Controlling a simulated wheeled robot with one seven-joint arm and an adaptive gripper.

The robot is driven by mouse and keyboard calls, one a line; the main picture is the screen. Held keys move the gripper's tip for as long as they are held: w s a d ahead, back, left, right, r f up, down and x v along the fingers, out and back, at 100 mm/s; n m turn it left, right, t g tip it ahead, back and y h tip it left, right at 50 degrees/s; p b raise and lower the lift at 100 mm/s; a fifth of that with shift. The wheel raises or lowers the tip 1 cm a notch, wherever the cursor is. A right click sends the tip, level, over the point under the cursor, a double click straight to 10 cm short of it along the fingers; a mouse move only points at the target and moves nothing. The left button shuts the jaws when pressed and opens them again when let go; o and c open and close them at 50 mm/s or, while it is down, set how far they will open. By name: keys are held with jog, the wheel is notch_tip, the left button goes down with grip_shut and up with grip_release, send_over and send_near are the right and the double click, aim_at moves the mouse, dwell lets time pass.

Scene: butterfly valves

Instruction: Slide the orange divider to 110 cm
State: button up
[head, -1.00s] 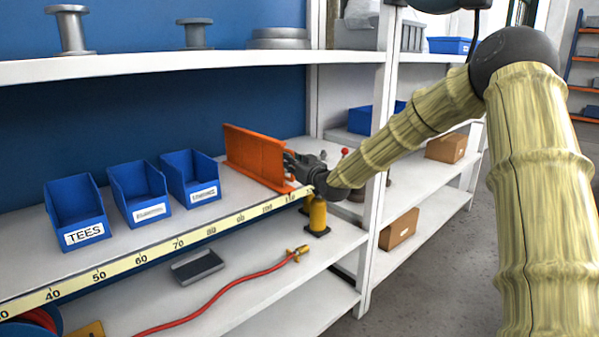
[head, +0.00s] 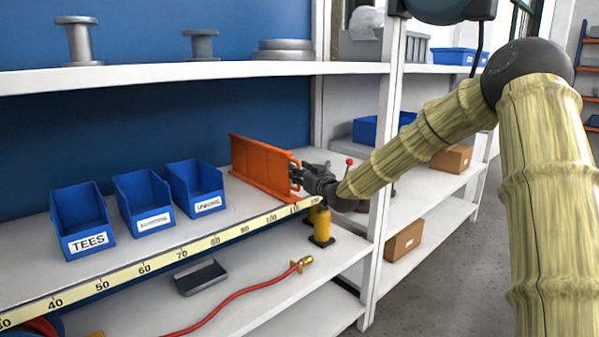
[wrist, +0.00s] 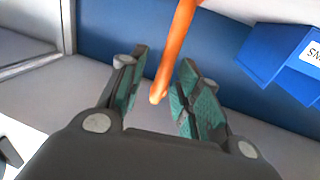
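The orange divider (head: 262,165) stands upright across the shelf deck, its front end close to the 110 mark on the yellow scale (head: 215,240) along the shelf edge. My gripper (head: 296,175) is at the divider's front end. In the wrist view the divider (wrist: 178,45) shows as a narrow orange edge running in from the top, its near end between the fingertips. My gripper (wrist: 160,85) is open there, with a gap visible on each side of the divider. The exact mark under the divider is hard to read.
Blue bins (head: 82,220) stand left of the divider, with clear deck between. A white post (head: 385,150) rises right of my gripper. A red knob (head: 349,161) shows behind my wrist. Below are a yellow cylinder (head: 321,228), a grey tray (head: 201,277) and a red hose (head: 240,292).

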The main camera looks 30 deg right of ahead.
jog(key=s, duration=1.1)
jog(key=shift+d, duration=0.2)
jog(key=shift+r, duration=0.1)
jog(key=s+a+f+g, duration=0.3)
jog(key=s+a+f, duration=0.2)
jog(key=f, duration=0.8)
jog(key=s+a+f+g, duration=0.3)
jog(key=s+a+f, duration=0.25)
jog(key=f, duration=0.65)
jog(key=s+a+f+g, duration=0.3)
jog(key=s+a+f, duration=0.25)
jog(key=f, duration=0.75)
jog(key=s+a+f+g, duration=0.3)
jog(key=s+f, duration=0.3)
jog(key=s, duration=0.5)
jog(key=s+a+f+g, duration=0.2)
jog(key=s+f, duration=0.4)
jog(key=s, duration=0.6)
jog(key=s+a+f+g, duration=0.3)
jog(key=s+f, duration=0.4)
jog(key=s, duration=0.4)
jog(key=shift+s+a+m+g+h, duration=0.2)
jog(key=shift+a+m+g+h, duration=0.1)
jog(key=shift+m+g, duration=0.15)
